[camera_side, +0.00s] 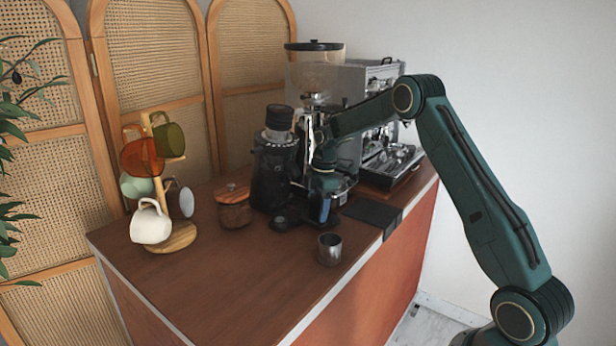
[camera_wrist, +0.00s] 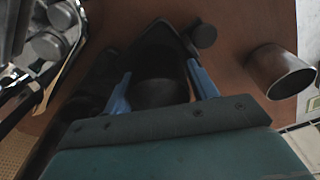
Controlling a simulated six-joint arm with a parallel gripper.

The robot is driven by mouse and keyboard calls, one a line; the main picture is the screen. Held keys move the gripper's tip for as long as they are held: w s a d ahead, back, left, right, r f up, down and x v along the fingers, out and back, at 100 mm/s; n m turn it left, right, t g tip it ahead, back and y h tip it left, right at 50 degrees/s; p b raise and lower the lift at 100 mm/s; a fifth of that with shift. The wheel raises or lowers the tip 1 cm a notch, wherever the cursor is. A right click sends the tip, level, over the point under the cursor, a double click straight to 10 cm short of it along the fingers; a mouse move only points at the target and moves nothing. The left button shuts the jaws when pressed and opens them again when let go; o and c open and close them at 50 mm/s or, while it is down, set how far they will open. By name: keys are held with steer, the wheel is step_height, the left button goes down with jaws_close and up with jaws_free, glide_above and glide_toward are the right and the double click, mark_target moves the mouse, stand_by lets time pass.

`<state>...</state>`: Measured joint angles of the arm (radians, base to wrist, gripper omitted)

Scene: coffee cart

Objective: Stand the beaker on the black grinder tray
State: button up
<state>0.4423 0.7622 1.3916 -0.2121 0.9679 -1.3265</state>
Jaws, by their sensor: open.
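My gripper (camera_side: 323,210) is low in front of the grinder (camera_side: 272,170), its blue fingers open and pointing down. In the wrist view the open fingers (camera_wrist: 160,88) stand either side of a dark, round, cup-like thing (camera_wrist: 162,96). It looks like a dark beaker at the black grinder tray (camera_wrist: 172,36), but it is too dark to tell whether it rests on the tray. In the side view my gripper hides this spot. A small steel cup (camera_side: 329,250) stands upright on the counter, apart from the gripper; it also shows at right in the wrist view (camera_wrist: 278,74).
The espresso machine (camera_side: 388,165) stands behind my arm. A black mat (camera_side: 372,211) lies on the counter's right edge. A wooden-lidded jar (camera_side: 234,208) and a mug tree with several mugs (camera_side: 172,237) stand left. The front counter (camera_side: 240,285) is clear.

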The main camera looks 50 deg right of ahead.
step_height(320, 180, up, 12)
steer(key=d, duration=0.1)
steer(key=shift+s+d, duration=0.15)
steer(key=shift+s, duration=0.2)
stand_by(0.5)
steer(key=shift+r, duration=0.1)
stand_by(0.3)
